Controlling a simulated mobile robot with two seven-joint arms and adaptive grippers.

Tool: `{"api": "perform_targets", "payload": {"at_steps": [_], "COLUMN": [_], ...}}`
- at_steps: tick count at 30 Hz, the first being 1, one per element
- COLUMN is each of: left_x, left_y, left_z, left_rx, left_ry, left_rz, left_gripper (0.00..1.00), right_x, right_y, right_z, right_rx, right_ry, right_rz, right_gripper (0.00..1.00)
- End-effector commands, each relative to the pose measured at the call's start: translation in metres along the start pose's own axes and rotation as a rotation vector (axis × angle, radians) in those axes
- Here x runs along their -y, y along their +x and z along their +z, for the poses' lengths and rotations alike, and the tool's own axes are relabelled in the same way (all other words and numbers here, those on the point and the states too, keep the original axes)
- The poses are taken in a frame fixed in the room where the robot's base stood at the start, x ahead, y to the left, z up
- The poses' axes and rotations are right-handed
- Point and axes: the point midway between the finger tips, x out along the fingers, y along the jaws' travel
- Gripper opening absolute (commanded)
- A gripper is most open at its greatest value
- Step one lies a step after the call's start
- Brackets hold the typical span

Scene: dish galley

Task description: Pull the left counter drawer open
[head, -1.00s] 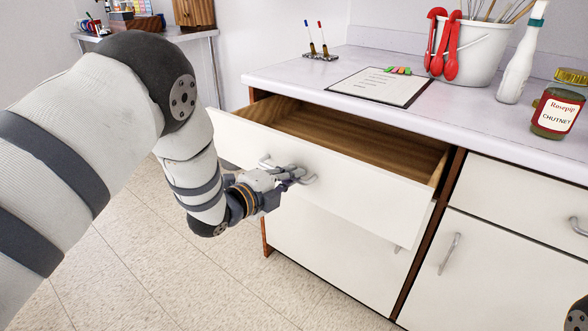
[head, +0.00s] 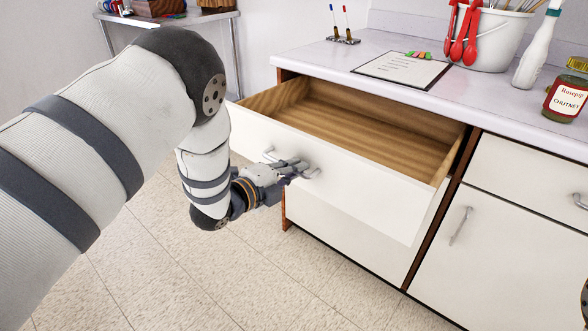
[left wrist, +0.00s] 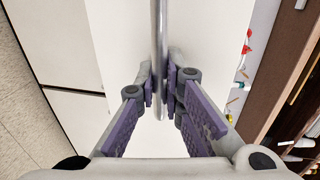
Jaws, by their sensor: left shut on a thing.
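The left counter drawer (head: 345,181) has a white front and a wooden inside, and it stands well out from the cabinet. Its inside (head: 365,125) looks empty where it shows in the head view. My left gripper (head: 296,170) is shut on the drawer's metal bar handle. In the left wrist view the handle (left wrist: 159,50) runs between the purple-padded fingers (left wrist: 160,84). Part of the handle is hidden behind the fingers in the head view. My right gripper is not in view; only a bit of dark shape shows at the right edge.
The counter (head: 400,40) above holds a clipboard (head: 402,70), a pen stand (head: 343,38), a white utensil bucket (head: 492,42), a white bottle (head: 535,50) and a chutney jar (head: 567,98). Another drawer (head: 530,183) at right is shut. The tiled floor (head: 160,270) in front is clear.

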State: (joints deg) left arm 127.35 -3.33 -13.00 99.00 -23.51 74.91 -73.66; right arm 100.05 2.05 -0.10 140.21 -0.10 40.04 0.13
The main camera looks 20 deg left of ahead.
Motion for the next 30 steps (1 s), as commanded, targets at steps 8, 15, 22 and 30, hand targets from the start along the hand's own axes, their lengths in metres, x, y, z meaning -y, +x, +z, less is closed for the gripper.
{"api": "perform_targets", "payload": {"at_steps": [8,15,22,30], "left_x": [0.000,0.000,-0.001,0.000], "left_y": [0.000,-0.001,-0.044,-0.107], "left_z": [0.000,0.000,0.001,0.000], "left_rx": [-0.001,0.000,0.002,0.001], "left_ry": [0.000,0.000,0.000,-0.001], "left_rz": [0.000,0.000,0.004,0.002], "left_gripper": [0.30,0.30,0.30,0.30], "right_x": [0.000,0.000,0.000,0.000], "right_y": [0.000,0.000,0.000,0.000], "right_z": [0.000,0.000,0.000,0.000], "right_rx": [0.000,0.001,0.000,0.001], "right_ry": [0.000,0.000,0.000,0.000], "right_rz": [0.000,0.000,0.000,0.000], "right_gripper": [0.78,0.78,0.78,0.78]}}
